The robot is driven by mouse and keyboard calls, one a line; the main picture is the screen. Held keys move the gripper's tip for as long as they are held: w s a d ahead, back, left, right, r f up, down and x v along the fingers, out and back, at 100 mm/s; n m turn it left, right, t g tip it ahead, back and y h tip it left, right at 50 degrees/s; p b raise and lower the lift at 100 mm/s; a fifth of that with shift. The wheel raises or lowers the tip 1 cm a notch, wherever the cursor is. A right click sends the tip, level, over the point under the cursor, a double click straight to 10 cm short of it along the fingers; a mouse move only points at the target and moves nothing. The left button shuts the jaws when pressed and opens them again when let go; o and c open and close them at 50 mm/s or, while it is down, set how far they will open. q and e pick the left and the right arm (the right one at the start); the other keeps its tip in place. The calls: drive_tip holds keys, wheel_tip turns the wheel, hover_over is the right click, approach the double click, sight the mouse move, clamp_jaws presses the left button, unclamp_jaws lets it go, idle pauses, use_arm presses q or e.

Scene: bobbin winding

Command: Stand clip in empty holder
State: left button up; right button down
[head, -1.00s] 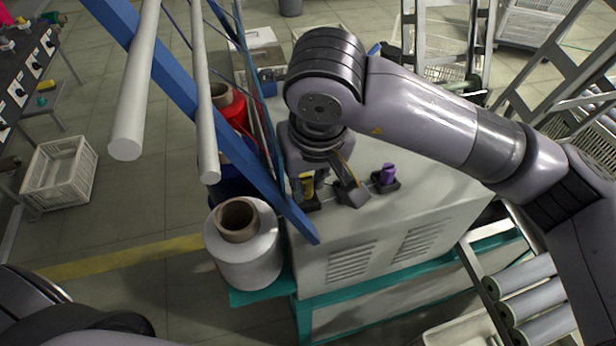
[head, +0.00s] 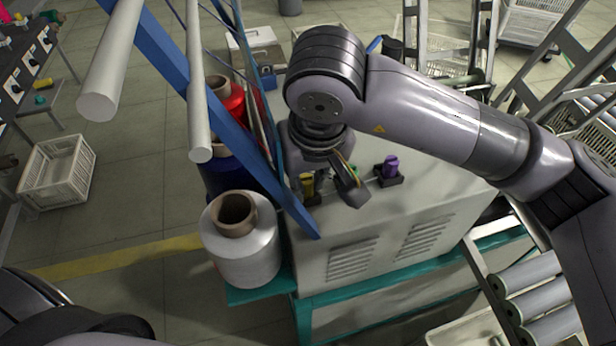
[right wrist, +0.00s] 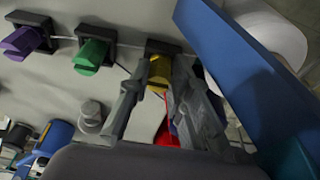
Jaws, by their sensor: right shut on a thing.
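A yellow clip (head: 307,184) stands upright at its dark holder (head: 312,199) on the grey cabinet top. In the right wrist view the yellow clip (right wrist: 158,72) sits between my fingers, against its holder (right wrist: 163,47); whether it is fully seated I cannot tell. My right gripper (right wrist: 155,85) is shut on it, and in the head view the right gripper (head: 328,184) reaches down over it. A green clip (right wrist: 91,55) and a purple clip (right wrist: 22,42) stand in neighbouring holders. The purple clip (head: 390,166) also shows in the head view. My left gripper is out of view.
A blue slanted beam (head: 235,125) passes close to the left of my right gripper. A white thread cone (head: 245,255) stands below it, with red and dark blue cones behind. The cabinet top (head: 420,195) is clear towards the right.

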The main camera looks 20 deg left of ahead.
drive_tip(key=c, duration=1.4)
unclamp_jaws()
